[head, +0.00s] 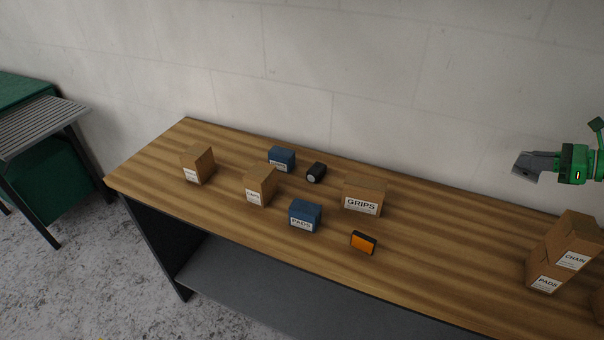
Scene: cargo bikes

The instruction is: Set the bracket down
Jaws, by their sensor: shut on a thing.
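My gripper (542,164) is at the right of the head view, above the right part of the wooden workbench (440,248). It points left and is shut on a dark grey angular piece (524,167), which I take to be the bracket. The piece is small in view, and where the fingers end and it begins is hard to tell. It is held in the air, apart from the bench top, with the pale wall behind it.
Cardboard boxes stand on the bench, including one marked GRIPS (363,193) and a stack with a CHAIN box (574,238) at right. Blue boxes (305,215), a black item (316,173) and an orange-faced item (363,243) stand mid-bench. Bare wood lies between the orange-faced item and the stack.

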